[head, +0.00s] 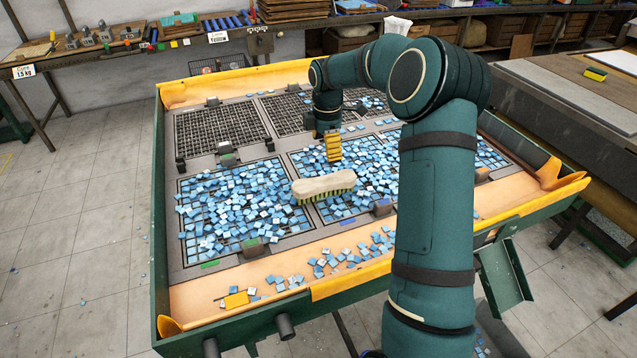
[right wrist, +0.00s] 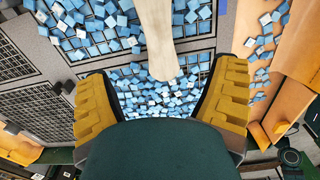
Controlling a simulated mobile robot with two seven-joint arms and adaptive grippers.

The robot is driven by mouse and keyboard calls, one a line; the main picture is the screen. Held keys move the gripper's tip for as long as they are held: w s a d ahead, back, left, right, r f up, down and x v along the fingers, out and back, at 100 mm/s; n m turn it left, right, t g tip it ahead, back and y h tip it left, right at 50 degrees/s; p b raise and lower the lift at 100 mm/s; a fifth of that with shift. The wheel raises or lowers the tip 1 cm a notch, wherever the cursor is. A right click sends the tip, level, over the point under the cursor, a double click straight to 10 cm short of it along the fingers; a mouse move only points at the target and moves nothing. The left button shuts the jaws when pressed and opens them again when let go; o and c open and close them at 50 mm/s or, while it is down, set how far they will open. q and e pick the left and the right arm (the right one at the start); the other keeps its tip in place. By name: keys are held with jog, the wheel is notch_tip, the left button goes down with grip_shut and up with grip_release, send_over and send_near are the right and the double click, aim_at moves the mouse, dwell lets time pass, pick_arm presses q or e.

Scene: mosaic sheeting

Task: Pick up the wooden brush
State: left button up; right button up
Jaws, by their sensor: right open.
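The wooden brush (head: 324,184) has a pale back and green-yellow bristles. It lies bristles down on the blue and white tiles over the front grids of the tray. My right gripper (head: 333,147) is above the tiles just behind the brush, with its yellow fingers pointing down. In the right wrist view the yellow fingers (right wrist: 165,105) are spread wide and empty. The brush's pale end (right wrist: 157,38) shows beyond them, roughly centred between the two fingers. The gripper looks apart from the brush. My left gripper is not in view.
A green-walled tray with orange lining (head: 185,309) surrounds the grids. Loose tiles (head: 355,250) and a yellow scraper (head: 236,300) lie along its front strip. A workbench (head: 130,45) with tools stands behind. A table with a sponge (head: 596,74) is at right.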

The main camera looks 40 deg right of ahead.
aim_at(325, 180)
notch_tip(325, 180, down, 7)
jog(key=shift+f+b, duration=0.1)
jog(key=shift+b, duration=0.55)
jog(key=f, duration=0.1)
jog(key=f+b, duration=0.1)
jog(key=f, duration=0.3)
jog(key=shift+w, duration=0.25)
jog(key=c, duration=1.4)
notch_tip(325, 180, up, 10)
jog(key=shift+p, duration=0.95)
